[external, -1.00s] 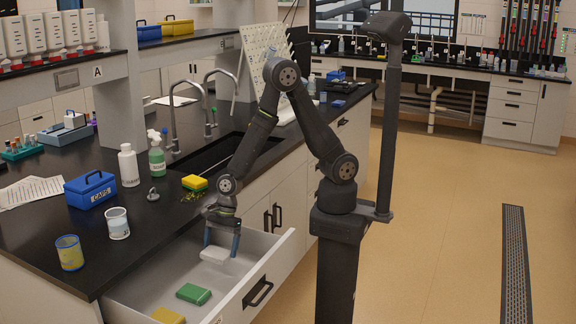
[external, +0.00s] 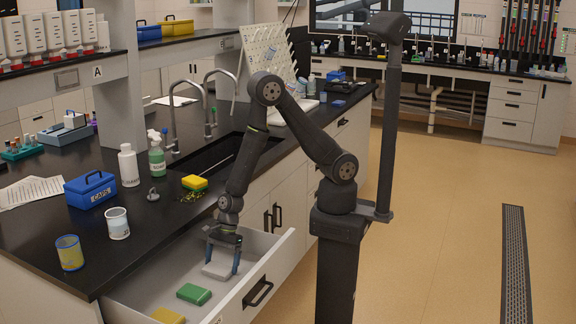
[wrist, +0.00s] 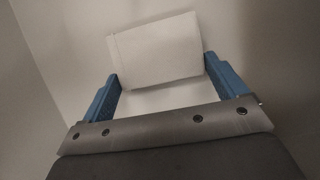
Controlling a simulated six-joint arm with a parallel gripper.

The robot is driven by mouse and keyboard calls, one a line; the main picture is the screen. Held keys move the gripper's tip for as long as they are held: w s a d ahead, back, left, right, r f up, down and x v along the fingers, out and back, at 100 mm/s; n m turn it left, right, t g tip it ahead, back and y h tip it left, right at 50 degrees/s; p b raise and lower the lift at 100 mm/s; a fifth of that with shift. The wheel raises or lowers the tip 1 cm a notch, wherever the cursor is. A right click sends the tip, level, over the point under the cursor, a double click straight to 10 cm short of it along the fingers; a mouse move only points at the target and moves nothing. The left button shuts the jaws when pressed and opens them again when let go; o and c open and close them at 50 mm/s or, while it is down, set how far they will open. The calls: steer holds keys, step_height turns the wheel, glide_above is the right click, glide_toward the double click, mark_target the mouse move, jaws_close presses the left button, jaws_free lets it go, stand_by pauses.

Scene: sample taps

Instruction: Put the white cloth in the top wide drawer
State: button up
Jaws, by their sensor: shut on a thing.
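The white cloth (external: 217,271) is a flat folded pad low inside the open top wide drawer (external: 275,270). My gripper (external: 221,264) reaches down into the drawer, its blue fingers on either side of the cloth and shut on it. In the wrist view the cloth (wrist: 155,50) lies slightly tilted between the fingertips (wrist: 161,70). The cloth is at or very near the drawer floor; I cannot tell whether it touches.
A green sponge (external: 194,294) and a yellow one (external: 168,315) lie in the drawer's near part.

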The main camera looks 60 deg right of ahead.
steer(key=shift+f, duration=0.1)
steer(key=o, duration=0.7)
steer(key=shift+d+r, duration=0.1)
steer(key=shift+r, duration=0.4)
steer(key=v, duration=1.1)
steer(key=x, duration=1.2)
steer(key=shift+d+f, duration=0.1)
